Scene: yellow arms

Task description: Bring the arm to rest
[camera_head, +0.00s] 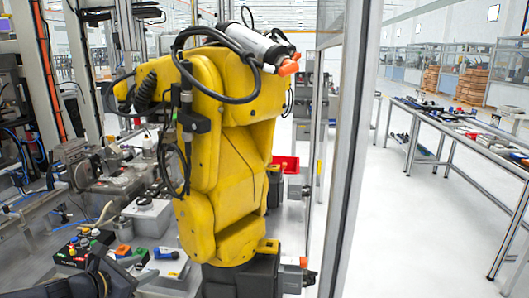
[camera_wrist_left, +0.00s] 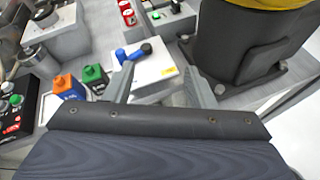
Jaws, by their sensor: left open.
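My left gripper (camera_head: 108,274) shows as a dark shape at the bottom left of the head view. In the left wrist view its two grey fingers (camera_wrist_left: 159,86) are spread apart with nothing held between them. Beyond the fingertips is a white box (camera_wrist_left: 158,72) with a blue tool-like object (camera_wrist_left: 134,51) on it. I cannot judge the exact gap between the fingers and the box. My right gripper is in neither view.
A big yellow industrial arm (camera_head: 225,150) stands close in front on a dark base (camera_wrist_left: 236,45). Orange (camera_wrist_left: 66,86) and green (camera_wrist_left: 95,77) blocks and a button box (camera_head: 75,248) sit nearby. A metal post (camera_head: 352,150) rises right of the arm; open floor lies beyond.

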